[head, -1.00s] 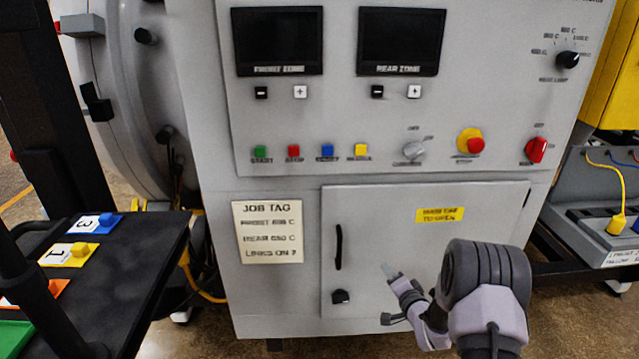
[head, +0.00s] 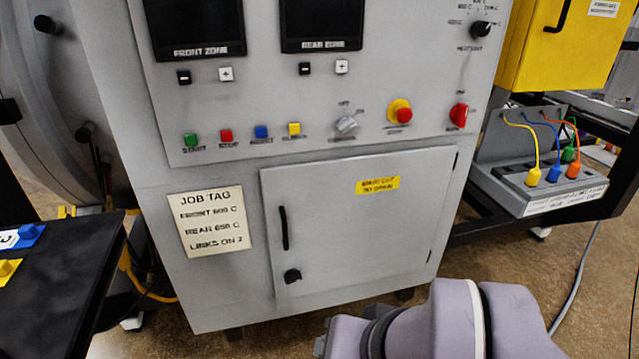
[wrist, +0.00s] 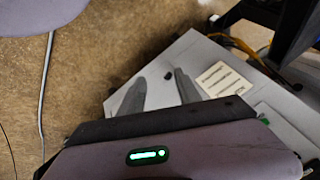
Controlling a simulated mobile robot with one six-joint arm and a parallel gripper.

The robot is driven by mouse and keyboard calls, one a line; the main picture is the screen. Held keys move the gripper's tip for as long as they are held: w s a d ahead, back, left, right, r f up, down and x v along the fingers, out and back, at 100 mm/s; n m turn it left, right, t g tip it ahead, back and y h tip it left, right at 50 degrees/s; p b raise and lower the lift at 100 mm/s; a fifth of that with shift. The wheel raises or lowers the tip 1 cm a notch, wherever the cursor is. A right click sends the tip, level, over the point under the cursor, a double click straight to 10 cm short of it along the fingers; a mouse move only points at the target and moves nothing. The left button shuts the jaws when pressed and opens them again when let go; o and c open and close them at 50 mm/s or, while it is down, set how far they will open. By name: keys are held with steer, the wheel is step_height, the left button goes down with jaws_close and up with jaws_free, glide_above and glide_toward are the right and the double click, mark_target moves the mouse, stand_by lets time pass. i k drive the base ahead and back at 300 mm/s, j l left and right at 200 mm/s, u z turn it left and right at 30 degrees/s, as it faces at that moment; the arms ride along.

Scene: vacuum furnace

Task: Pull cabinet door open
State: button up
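The grey cabinet door (head: 345,235) sits shut, flush in the lower front of the furnace cabinet. A black vertical handle (head: 284,228) is on its left side, with a small black latch knob (head: 292,276) below it. A yellow label (head: 377,185) is at its upper right. My gripper (wrist: 160,76) shows only in the wrist view, with two grey fingers apart and nothing between them. A small dark fitting (wrist: 167,76) on the grey cabinet shows beyond the fingertips; I cannot tell whether it is the knob or the handle. In the head view only my arm shows, at bottom right.
A job tag (head: 209,221) is left of the door. A row of buttons and red switches is above it. A black table (head: 75,285) stands at left. A cable box (head: 560,190) with coloured plugs is at right. Open floor lies in front at lower right.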

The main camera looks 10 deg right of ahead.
mark_target(346, 222)
steer(key=i+j+z, duration=0.1)
steer(key=z, duration=0.25)
steer(key=i+j+z, duration=0.15)
steer(key=z, duration=0.2)
steer(key=i+j+z, duration=0.3)
steer(key=k+l, duration=0.1)
steer(key=l, duration=0.05)
